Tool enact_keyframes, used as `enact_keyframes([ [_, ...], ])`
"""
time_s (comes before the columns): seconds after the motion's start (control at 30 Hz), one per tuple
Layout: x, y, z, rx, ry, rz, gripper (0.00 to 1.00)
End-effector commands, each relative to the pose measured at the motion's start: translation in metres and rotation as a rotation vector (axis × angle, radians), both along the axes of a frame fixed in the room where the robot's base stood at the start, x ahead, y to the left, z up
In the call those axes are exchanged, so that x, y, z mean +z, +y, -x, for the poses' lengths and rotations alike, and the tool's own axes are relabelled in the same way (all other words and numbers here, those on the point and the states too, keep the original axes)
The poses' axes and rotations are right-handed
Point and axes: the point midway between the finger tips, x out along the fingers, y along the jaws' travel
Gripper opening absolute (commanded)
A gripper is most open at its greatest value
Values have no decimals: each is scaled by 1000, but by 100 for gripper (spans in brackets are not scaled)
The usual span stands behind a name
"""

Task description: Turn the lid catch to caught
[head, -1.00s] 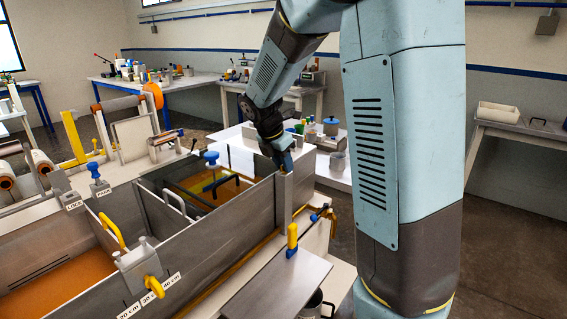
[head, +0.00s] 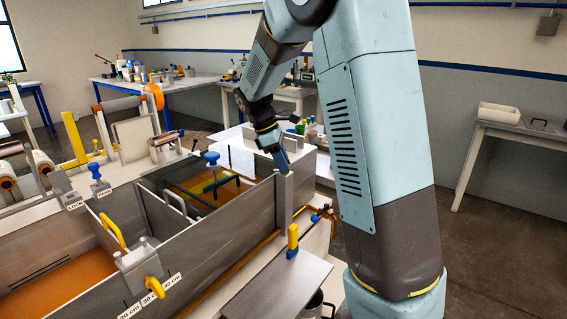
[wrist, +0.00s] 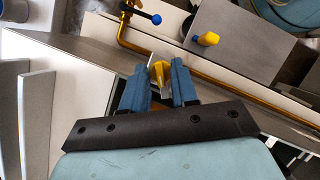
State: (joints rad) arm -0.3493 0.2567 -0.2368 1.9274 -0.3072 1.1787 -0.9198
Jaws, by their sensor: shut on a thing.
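The lid catch shows in the wrist view as a small yellow handle (wrist: 160,72) on a grey plate. My gripper (wrist: 159,88) has its two blue fingers on either side of the handle and is shut on it. In the head view my gripper (head: 284,168) is at the top of a grey upright post (head: 285,203) at the right end of the bath (head: 225,232). The handle is hidden there behind the fingers. I cannot tell from these views whether the catch is at its caught position.
A brass pipe with a blue-knobbed lever (wrist: 156,19) runs beside the bath. A yellow clamp (head: 153,289) hangs on the near wall. Open floor lies at the right.

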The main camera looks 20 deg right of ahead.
Motion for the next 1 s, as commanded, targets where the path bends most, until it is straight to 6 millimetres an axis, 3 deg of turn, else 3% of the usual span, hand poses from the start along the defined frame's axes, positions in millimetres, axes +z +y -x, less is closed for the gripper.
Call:
enact_keyframes([
  [0.5, 2, -1, -5, -386, -8, -3, 0],
  [1.0, 1, -2, -5, -494, -8, -2, 0],
])
